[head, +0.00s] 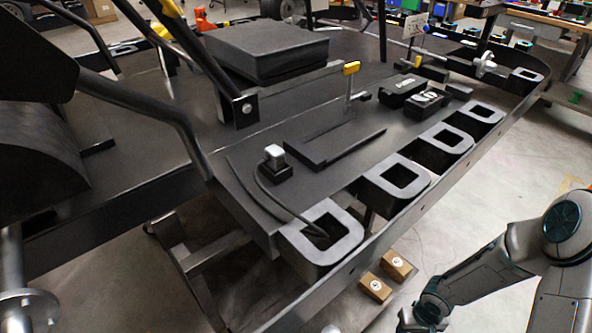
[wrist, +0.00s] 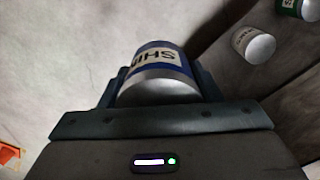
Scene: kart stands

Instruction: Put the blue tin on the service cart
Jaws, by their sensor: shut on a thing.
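The blue tin (wrist: 158,62) has a blue band, a pale label with dark letters and a silver end. In the wrist view it sits between the two fingers of my gripper (wrist: 156,84), which is shut on it. The tin's far part is cut off from sight by its own curve. In the head view my arm shows at the lower right, but I cannot make out the gripper's fingers or the tin there. I cannot identify the service cart for sure in either view.
A white-labelled tin (wrist: 253,45) and a green tin (wrist: 296,8) show at the upper right of the wrist view. A large dark kart frame (head: 330,120) fills the head view's middle.

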